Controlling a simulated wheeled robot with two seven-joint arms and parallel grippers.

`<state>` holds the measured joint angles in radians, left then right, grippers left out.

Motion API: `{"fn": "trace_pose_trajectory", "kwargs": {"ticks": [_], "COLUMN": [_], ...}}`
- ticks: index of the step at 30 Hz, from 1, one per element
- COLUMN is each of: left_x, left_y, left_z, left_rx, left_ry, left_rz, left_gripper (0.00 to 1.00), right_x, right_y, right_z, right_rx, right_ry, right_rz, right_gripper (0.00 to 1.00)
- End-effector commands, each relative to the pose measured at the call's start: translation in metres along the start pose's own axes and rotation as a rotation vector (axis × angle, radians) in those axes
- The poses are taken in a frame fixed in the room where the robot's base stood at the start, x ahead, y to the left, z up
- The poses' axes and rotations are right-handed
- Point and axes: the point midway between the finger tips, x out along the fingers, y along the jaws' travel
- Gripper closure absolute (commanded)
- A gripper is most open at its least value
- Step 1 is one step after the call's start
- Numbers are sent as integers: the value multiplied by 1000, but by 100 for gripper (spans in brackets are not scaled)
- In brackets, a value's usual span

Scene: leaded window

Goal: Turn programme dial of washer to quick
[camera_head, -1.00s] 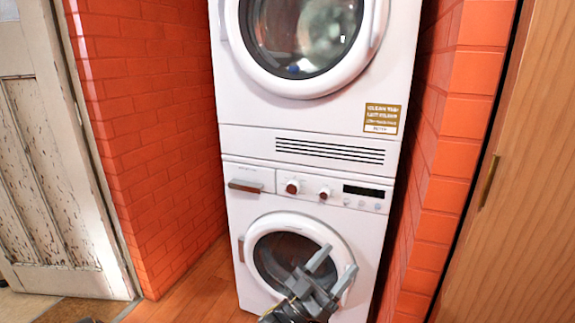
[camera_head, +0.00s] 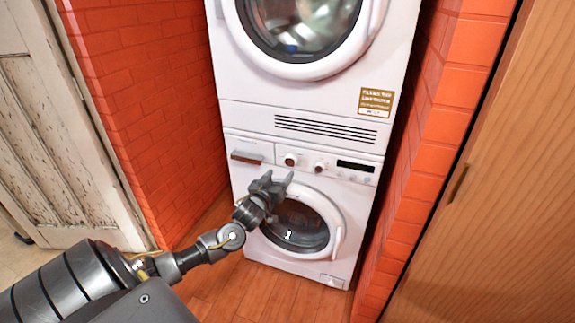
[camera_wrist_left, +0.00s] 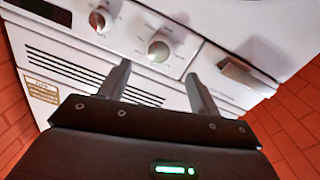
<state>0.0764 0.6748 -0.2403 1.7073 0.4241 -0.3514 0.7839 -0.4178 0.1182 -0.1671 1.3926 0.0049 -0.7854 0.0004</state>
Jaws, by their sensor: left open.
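The washer (camera_head: 240,195) is the lower white machine of a stack, with a round glass door (camera_head: 300,224). Its panel has two round knobs with reddish centres, a left dial (camera_head: 290,160) and a right dial (camera_head: 321,166). The wrist view shows the left dial (camera_wrist_left: 159,47) nearest and the right dial (camera_wrist_left: 101,19) beyond it, upside down. Which is the programme dial, and its setting, I cannot read. My left gripper (camera_head: 277,178) is open and empty, just below the left dial in the head view. In the wrist view its fingers (camera_wrist_left: 158,82) point toward the panel without visible contact.
A detergent drawer with a brown handle (camera_head: 246,158) sits left of the dials, a dark display (camera_head: 355,166) to their right. A dryer (camera_head: 250,110) stands above. Orange brick walls (camera_head: 150,90) close both sides. A wooden panel (camera_head: 490,200) is at right, a worn door (camera_head: 60,130) at left.

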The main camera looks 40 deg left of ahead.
Motion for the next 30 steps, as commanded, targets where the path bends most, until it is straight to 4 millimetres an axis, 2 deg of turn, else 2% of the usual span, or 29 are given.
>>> {"fn": "trace_pose_trajectory", "kwargs": {"ticks": [6, 12, 17, 24, 25, 30], "left_x": [42, 67, 75, 75, 75, 75], "left_y": [0, 1, 1, 1, 1, 1], "left_z": [-1, 0, 0, 0, 0, 0], "left_rx": [0, 0, 0, 0, 0, 0], "left_ry": [2, 1, -1, 0, 0, 0], "left_rz": [0, 1, 2, 3, 3, 2], "left_gripper": [37, 37, 37, 37, 38, 60], "right_x": [-4, -8, -12, -12, -12, -12], "right_y": [-2, -2, -2, -3, -3, -3], "right_z": [-7, -12, -17, -16, -16, -15], "right_rx": [2, 4, 4, 5, 5, 5], "right_ry": [8, 11, 18, 14, 14, 13], "right_rz": [-2, -4, -4, -4, -4, -5], "right_gripper": [100, 100, 100, 100, 100, 100]}}
